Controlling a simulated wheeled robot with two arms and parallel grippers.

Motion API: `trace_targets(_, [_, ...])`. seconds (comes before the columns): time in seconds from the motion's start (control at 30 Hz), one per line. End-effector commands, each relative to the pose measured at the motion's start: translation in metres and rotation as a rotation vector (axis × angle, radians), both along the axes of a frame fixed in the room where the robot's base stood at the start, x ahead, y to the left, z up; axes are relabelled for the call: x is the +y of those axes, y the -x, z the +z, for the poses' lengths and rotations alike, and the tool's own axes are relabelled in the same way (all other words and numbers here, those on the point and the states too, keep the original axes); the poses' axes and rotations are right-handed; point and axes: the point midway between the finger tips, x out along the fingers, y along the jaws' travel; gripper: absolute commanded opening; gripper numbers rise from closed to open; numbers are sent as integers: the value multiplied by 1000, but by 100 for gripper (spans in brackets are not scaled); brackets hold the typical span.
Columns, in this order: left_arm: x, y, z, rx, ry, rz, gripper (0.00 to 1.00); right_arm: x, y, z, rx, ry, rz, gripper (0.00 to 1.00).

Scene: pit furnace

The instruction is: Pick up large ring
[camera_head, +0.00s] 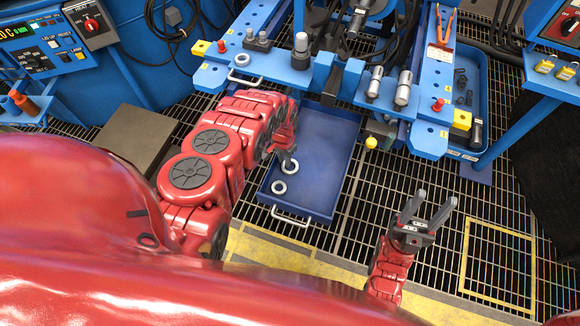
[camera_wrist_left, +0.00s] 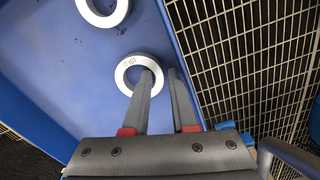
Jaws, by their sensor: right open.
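Two pale metal rings are at the blue tray (camera_head: 325,150). One ring (camera_head: 289,167) is at my left gripper (camera_head: 288,158); the other ring (camera_head: 279,187) lies flat just nearer the tray's front edge. I cannot tell surely which is larger. In the left wrist view the fingers straddle the right wall of the first ring (camera_wrist_left: 121,78), one over its hole and one outside. The gap between them is narrow; whether they press on the ring is unclear. The second ring (camera_wrist_left: 83,8) is cut by the top edge. My right gripper (camera_head: 428,207) is open and empty.
The tray has raised walls and a front handle (camera_head: 291,217). A blue workbench (camera_head: 335,85) with fixtures and cylinders stands behind it. Grating floor (camera_head: 370,215) lies to the tray's right. A yellow ball-shaped knob (camera_head: 371,143) is near the tray's right edge.

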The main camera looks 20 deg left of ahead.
Motion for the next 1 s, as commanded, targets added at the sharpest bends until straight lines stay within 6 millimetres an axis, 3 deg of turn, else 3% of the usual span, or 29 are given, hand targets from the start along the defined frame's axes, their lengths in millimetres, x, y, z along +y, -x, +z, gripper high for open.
trace_targets(0.07, [0, 0, 0, 0, 0, 0, 25, 0, 0, 0, 0, 0, 0, 50])
trace_targets(0.2, [0, 0, 0, 0, 0, 0, 2, 0, 0, 0, 0, 0, 0, 50])
trace_targets(0.23, [0, 0, 0, 0, 0, 0, 0, 0, 0, 0, 0, 0, 0, 50])
trace_targets(1.0, [0, 1, 0, 1, 1, 1, 0, 0, 0, 0, 0, 0, 0, 50])
